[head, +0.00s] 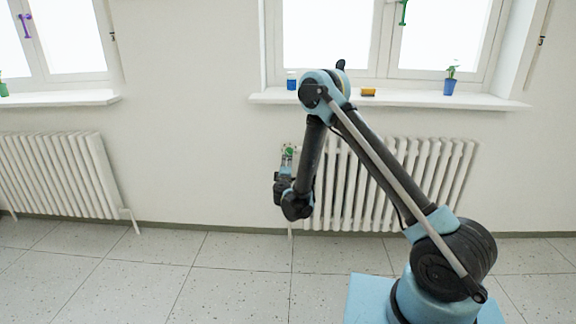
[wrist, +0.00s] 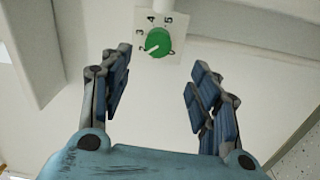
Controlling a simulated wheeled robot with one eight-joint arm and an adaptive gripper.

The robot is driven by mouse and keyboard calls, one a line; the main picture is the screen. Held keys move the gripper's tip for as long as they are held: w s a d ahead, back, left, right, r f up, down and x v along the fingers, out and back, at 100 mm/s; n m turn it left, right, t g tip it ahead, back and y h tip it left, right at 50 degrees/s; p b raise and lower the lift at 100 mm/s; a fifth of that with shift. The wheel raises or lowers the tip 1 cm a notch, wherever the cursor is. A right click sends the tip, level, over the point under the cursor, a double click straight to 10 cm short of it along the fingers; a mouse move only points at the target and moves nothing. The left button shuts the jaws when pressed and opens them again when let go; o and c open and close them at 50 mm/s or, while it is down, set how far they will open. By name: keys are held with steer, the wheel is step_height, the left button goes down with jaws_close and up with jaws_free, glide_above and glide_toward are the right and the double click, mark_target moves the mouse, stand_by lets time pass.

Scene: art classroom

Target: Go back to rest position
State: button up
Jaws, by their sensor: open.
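My gripper (wrist: 160,88) is open and empty in the wrist view, its two blue-padded fingers spread apart. A green round knob (wrist: 158,42) on a white plate with numbers (wrist: 143,22) lies beyond the fingertips, near the top of that view. The gripper does not touch it. In the head view my arm is bent, and my gripper (head: 287,160) is small, in front of the left end of the middle radiator (head: 400,180). The green knob (head: 290,151) shows there too, close to the gripper.
A window sill (head: 420,99) above the radiator holds a blue cup (head: 291,81), a yellow-brown block (head: 368,92) and a potted plant (head: 449,86). Another radiator (head: 60,175) stands at the left. The tiled floor (head: 200,275) is clear.

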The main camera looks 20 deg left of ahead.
steer(key=shift+s+d, duration=0.1)
steer(key=w+d+r+m+g+h, duration=0.1)
steer(key=w+d+r+m+h, duration=0.2)
steer(key=d+r, duration=0.5)
steer(key=w+d+r+m+g+h, duration=0.25)
steer(key=d+r, duration=0.25)
steer(key=d, duration=0.8)
steer(key=s+d+r+m+g+h, duration=0.1)
steer(key=s+d+r+m, duration=0.15)
steer(key=d, duration=0.45)
steer(key=s+d+r+m+g+h, duration=0.1)
steer(key=s+d, duration=0.2)
steer(key=d, duration=0.3)
steer(key=s+d+r+m+g+h, duration=0.1)
steer(key=s+d+r+m+g, duration=0.1)
steer(key=d, duration=0.5)
steer(key=s+d+m+g, duration=0.2)
steer(key=s+d, duration=0.5)
steer(key=s, duration=0.3)
steer(key=s+d+m+g, duration=0.3)
steer(key=s+d, duration=0.4)
steer(key=s, duration=0.2)
steer(key=s+f+m+g+y, duration=0.1)
steer(key=s+f, duration=0.3)
steer(key=s, duration=0.7)
steer(key=s+f+m+g+y, duration=0.2)
steer(key=s+f+y, duration=0.1)
steer(key=s, duration=0.8)
steer(key=shift+f, duration=0.35)
